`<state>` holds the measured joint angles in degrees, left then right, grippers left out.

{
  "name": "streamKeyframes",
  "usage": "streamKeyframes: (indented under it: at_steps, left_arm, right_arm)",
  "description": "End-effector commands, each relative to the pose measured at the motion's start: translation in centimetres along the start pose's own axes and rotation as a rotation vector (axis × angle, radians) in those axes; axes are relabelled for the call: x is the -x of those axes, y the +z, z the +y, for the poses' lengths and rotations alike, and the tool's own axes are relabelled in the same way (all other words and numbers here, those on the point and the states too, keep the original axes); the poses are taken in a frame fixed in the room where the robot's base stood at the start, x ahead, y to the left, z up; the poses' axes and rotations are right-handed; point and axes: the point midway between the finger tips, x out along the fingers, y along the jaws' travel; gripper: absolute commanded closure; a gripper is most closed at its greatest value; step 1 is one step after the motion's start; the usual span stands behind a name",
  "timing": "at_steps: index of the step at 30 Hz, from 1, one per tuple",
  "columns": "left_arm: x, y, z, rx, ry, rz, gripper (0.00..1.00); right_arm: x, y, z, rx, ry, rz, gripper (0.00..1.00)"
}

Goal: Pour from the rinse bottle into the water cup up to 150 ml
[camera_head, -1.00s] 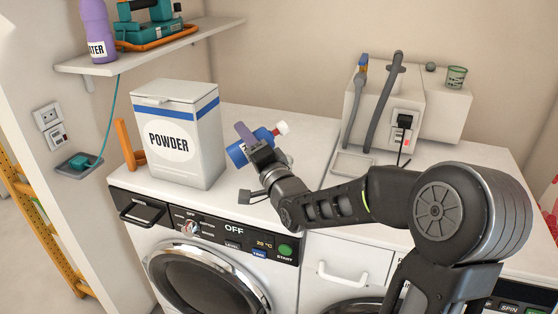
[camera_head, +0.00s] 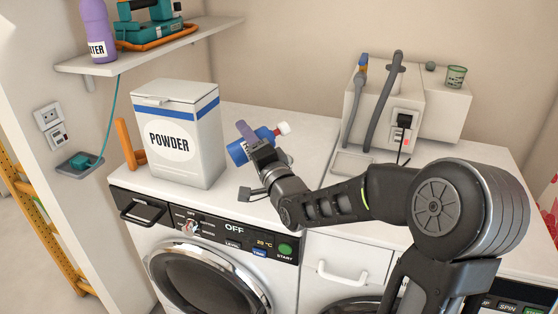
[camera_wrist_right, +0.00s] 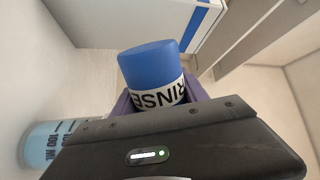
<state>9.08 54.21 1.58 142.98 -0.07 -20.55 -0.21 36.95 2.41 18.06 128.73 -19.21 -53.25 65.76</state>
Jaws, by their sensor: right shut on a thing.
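The blue rinse bottle (camera_head: 237,152) with a white cap is held tilted well over above the left washer top, its cap to the right. Its blue end and RINSE label show in the right wrist view (camera_wrist_right: 150,64). My right gripper (camera_head: 259,150) is shut around it. A bluish cup (camera_wrist_right: 45,143) with a 100 ml mark shows partly at the lower left of the right wrist view; the gripper covers part of it, and its liquid level cannot be told. I cannot make it out in the head view. My left gripper is out of view.
A white powder box (camera_head: 185,135) stands just left of the bottle. A raised white unit (camera_head: 383,100) with grey hoses and a small greenish cup (camera_head: 456,76) stands behind right. A shelf (camera_head: 150,48) overhangs the back left.

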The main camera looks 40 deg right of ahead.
Motion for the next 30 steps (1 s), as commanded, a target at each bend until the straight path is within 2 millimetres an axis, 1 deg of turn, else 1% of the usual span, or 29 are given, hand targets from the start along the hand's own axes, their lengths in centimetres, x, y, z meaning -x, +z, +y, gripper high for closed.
streamKeyframes:
  at_steps: [7,9,11,12,13,14,15,18,30]
  left_arm:
    - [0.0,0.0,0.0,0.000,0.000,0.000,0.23]
    - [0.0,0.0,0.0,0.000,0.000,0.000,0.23]
    - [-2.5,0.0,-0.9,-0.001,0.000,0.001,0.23]
    - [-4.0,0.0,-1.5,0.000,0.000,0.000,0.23]
    - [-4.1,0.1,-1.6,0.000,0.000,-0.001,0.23]
    - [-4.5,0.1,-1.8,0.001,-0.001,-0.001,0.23]
    - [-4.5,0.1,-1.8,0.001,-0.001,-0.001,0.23]
    - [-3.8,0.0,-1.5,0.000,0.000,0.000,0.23]
    - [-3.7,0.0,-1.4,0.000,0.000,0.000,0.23]
  right_arm:
    - [0.0,-0.1,-0.1,-0.013,-0.001,0.002,0.95]
    - [0.0,0.1,0.0,0.011,0.000,-0.002,0.95]
    - [0.2,0.7,1.5,0.098,-0.006,-0.014,0.95]
    - [0.3,1.0,2.1,0.179,-0.008,-0.026,0.95]
    - [0.2,0.7,0.7,0.292,-0.014,-0.040,0.95]
    - [0.2,0.7,0.7,0.358,-0.010,-0.052,0.95]
    - [0.2,0.7,0.9,0.388,-0.004,-0.060,0.95]
    - [0.1,0.5,0.4,0.388,-0.001,-0.061,0.95]
    - [0.1,0.5,0.4,0.384,-0.001,-0.061,0.95]
